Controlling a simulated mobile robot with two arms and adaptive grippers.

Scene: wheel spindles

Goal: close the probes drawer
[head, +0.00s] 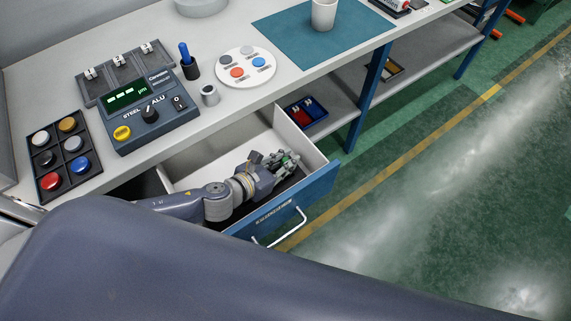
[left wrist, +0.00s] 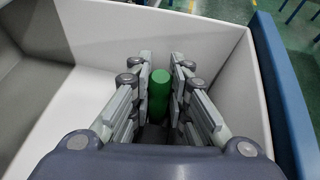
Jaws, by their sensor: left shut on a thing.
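The drawer under the bench stands pulled out, with a blue front (head: 318,188), white inner walls (head: 300,140) and a white bar handle (head: 284,230). A label is on its front, too small to read. My left gripper (head: 288,160) is inside the open drawer, near its far right corner. In the left wrist view, the left gripper (left wrist: 160,90) is shut on a green cylinder (left wrist: 160,88), with a finger on each side of it. The drawer's blue front also shows at the right there (left wrist: 285,90). My right gripper is not in view.
On the bench above are a gauge box (head: 150,110), a tray of coloured discs (head: 64,155), a round white plate (head: 245,67), a blue mat (head: 300,40) and a cup (head: 324,14). A lower shelf holds a blue bin (head: 306,112). The floor before the drawer is clear.

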